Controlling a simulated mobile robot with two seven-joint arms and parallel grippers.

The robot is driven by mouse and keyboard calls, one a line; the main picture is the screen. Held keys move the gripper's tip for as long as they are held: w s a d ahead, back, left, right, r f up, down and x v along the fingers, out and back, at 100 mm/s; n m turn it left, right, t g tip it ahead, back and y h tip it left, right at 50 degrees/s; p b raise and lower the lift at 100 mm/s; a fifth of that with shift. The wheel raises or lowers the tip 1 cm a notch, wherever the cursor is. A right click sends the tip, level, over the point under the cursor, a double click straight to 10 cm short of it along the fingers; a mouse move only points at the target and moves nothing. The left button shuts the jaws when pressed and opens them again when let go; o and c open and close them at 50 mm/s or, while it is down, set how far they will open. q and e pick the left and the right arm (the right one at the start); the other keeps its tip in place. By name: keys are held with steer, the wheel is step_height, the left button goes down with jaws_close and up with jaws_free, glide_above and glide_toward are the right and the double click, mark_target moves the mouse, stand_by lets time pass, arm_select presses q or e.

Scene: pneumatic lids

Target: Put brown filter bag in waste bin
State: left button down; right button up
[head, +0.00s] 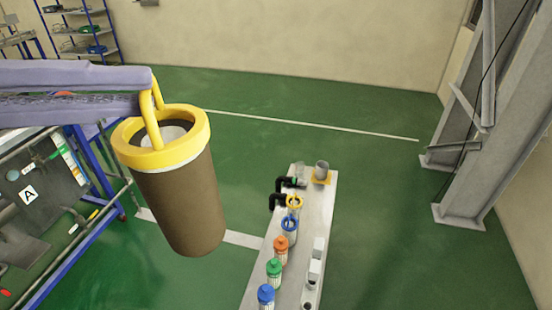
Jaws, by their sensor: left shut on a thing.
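The brown filter bag (182,200) is a brown cylinder with a yellow rim and a yellow loop handle. It hangs in the air, slightly tilted, at the left of the head view. My left gripper (150,88) comes in from the left and is shut on the yellow handle at the bag's top. The bag's lower end is free and touches nothing that I can see. I cannot make out a waste bin in this view. My right gripper is not in view.
A blue-framed workstation (95,178) stands at the left. A steel column (490,110) stands at the right.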

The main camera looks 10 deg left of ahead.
arm_select(q)
steer(key=w+d+f+b, duration=0.1)
steer(key=w+f+b, duration=0.1)
steer(key=f+b, duration=2.2)
steer(key=w+d+f+n+t+y+b, duration=0.1)
steer(key=w+d+f+b, duration=0.1)
steer(key=f+b, duration=2.2)
steer(key=w+d+f+n+y+b, duration=0.1)
steer(key=w+f+b, duration=0.1)
steer(key=f+b, duration=2.2)
steer(key=shift+w+d+f+t, duration=0.2)
steer(key=shift+d+f+t, duration=0.2)
steer(key=shift+f, duration=3.95)
steer(key=shift+f, duration=0.15)
steer(key=c, duration=1)
jaws_free()
steer(key=shift+o, duration=0.2)
